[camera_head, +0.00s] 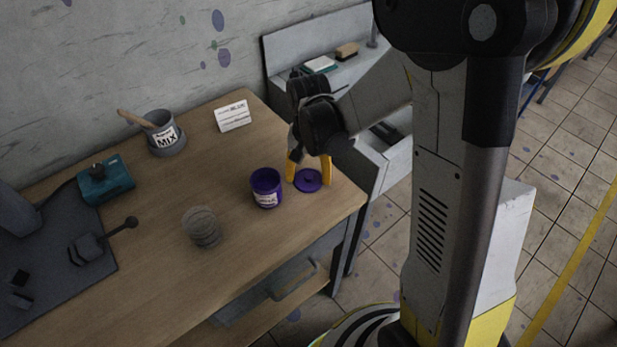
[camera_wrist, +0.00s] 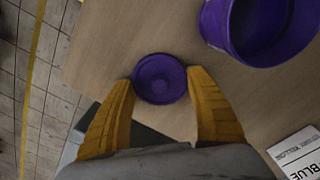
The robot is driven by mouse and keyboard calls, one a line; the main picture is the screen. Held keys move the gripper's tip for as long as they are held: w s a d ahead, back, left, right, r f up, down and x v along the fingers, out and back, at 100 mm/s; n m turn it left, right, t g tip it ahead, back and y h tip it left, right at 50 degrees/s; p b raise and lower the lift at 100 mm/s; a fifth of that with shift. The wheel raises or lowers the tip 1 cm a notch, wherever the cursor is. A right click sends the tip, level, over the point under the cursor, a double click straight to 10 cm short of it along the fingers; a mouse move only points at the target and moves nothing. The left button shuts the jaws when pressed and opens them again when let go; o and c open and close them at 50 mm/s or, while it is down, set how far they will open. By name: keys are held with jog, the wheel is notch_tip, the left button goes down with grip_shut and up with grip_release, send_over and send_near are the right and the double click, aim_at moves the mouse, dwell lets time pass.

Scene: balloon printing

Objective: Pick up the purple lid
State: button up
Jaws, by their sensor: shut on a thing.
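The purple lid (camera_head: 308,180) is a small round disc near the right corner of the wooden table. In the wrist view the lid (camera_wrist: 160,79) sits between my two yellow fingers, one at each side of its rim. My gripper (camera_head: 309,176) points down over the table and is shut on the lid. I cannot tell whether the lid still touches the table top. An open purple pot (camera_head: 266,188) with a white label stands just left of the lid; it also shows in the wrist view (camera_wrist: 215,25).
A grey ribbed jar (camera_head: 202,227), a grey MIX pot (camera_head: 163,133) with a stick, a teal box (camera_head: 106,182) and a white card (camera_head: 233,116) stand on the wooden table (camera_head: 150,270). A grey cabinet (camera_head: 372,155) stands behind the table's right end.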

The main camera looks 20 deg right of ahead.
aim_at(308, 176)
jog(key=shift+r, duration=0.1)
notch_tip(308, 176, up, 4)
jog(key=p, duration=0.2)
jog(key=shift+r+p, duration=0.25)
jog(key=shift+p, duration=0.05)
jog(key=s+d+r+p, duration=0.2)
jog(key=s+r+p, duration=0.2)
jog(key=s, duration=0.6)
notch_tip(308, 176, up, 2)
jog(key=shift+s+d+r, duration=0.15)
jog(key=shift+s+r, duration=0.1)
jog(key=shift+n, duration=0.8)
jog(key=w+a+r+p, duration=0.1)
jog(key=a, duration=0.1)
jog(key=w+a+p, duration=0.1)
jog(key=w, duration=0.1)
jog(key=w+a+r+p, duration=0.1)
jog(key=w+a, duration=0.1)
jog(key=shift+a+r+p, duration=0.3)
jog(key=shift+a, duration=0.05)
jog(key=w+a+n+p, duration=0.15)
jog(key=w+a, duration=0.25)
jog(key=a, duration=0.4)
jog(key=shift+w+d+f+b, duration=0.1)
jog(key=shift+d+f+b, duration=0.05)
jog(key=shift+f+b, duration=2.35)
jog(key=shift+f, duration=0.45)
